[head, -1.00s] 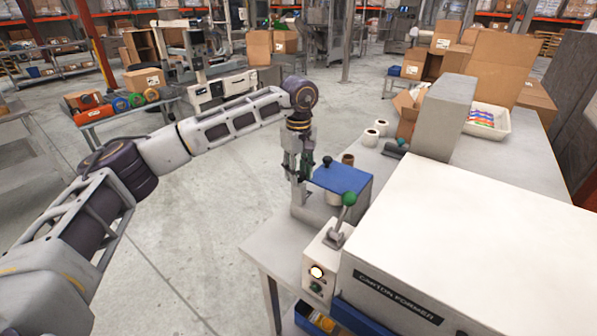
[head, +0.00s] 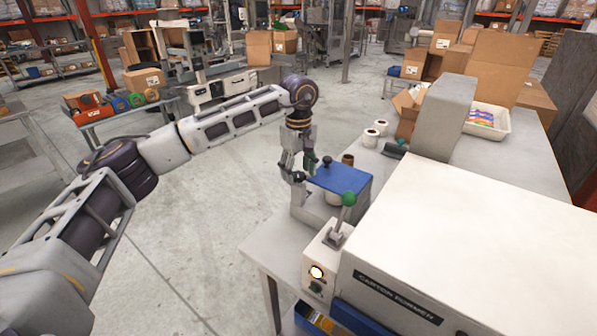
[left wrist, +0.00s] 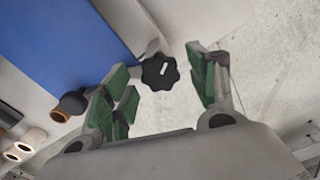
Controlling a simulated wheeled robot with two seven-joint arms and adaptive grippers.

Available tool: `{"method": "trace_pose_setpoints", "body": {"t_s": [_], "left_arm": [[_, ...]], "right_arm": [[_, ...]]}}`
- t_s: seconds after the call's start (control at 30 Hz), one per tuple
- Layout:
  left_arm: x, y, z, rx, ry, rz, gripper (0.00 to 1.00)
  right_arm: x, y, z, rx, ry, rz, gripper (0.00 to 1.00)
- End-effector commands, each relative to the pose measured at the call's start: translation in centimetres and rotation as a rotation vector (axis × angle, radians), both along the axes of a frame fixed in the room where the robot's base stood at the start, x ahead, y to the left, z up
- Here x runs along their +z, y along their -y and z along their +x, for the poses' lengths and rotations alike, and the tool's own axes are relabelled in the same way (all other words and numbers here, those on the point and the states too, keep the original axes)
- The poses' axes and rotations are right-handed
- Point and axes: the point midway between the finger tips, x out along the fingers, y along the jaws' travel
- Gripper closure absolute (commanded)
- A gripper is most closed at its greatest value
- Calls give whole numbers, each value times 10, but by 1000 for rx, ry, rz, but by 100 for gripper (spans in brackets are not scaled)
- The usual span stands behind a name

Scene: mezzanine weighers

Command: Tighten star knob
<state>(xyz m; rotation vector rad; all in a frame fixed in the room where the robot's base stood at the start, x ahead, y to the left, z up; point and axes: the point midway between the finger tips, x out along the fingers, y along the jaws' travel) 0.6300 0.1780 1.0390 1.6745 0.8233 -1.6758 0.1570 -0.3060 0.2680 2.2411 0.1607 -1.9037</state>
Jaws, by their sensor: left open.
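The black star knob (left wrist: 160,72), with a lobed rim and a white mark on its face, shows in the left wrist view. It sits on a grey bracket at the edge of a blue plate (left wrist: 72,35). My left gripper (left wrist: 163,80) is open, its green-padded fingers on either side of the knob in the picture. I see no clear contact, and cannot tell how deep the knob lies between the pads. My right gripper is not in view.
A black round knob (head: 327,160) stands on the blue plate. A green-balled lever (head: 348,199) rises from the control box in front. The large white carton former (head: 470,240) fills the right. White rolls (head: 371,137) lie behind. Open floor lies to the left.

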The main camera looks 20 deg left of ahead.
Motion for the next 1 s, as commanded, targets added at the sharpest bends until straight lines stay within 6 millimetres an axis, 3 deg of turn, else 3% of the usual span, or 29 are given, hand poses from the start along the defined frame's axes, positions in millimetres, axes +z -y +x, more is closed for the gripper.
{"method": "trace_pose_setpoints", "body": {"t_s": [0.27,0.7,1.0], "left_arm": [[28,0,0,0,4,0,41],[92,0,1,-1,3,-1,41],[114,0,0,-1,1,-1,41]], "right_arm": [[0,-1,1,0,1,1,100],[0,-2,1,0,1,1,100],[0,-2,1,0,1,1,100]]}}
